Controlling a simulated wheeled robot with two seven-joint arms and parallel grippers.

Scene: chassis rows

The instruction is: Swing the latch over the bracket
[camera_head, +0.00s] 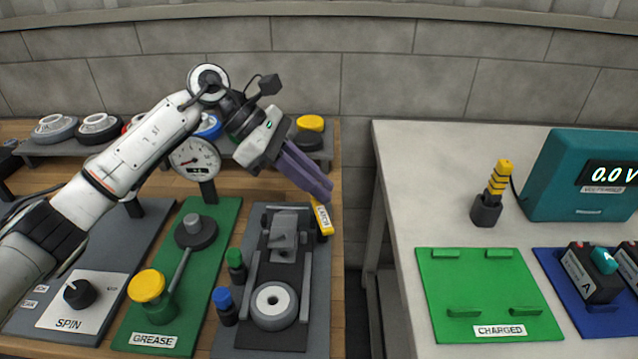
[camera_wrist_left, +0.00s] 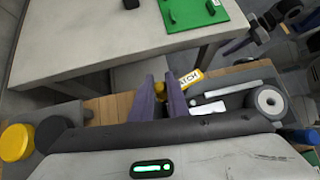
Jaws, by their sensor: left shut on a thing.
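The latch (camera_head: 322,217) is a yellow bar with a white label, at the right edge of the dark plate. It also shows in the left wrist view (camera_wrist_left: 190,78). My left gripper (camera_head: 322,190), with purple fingers, reaches it from above; its fingers (camera_wrist_left: 161,90) are shut on the latch's yellow end, which they partly hide. The grey block (camera_head: 285,223) between the plate's rails, left of the latch, looks like the bracket, but I cannot be sure. In the left wrist view, a purple piece at upper right looks like part of my right gripper (camera_wrist_left: 236,47); its jaw state is unclear.
A grey ring (camera_head: 274,304) lies on the plate's near end. Green and blue knobs stand left of it. The green GREASE board (camera_head: 184,250) and a gauge (camera_head: 195,159) are farther left. A gap separates the wooden bench from the pale table (camera_head: 420,190).

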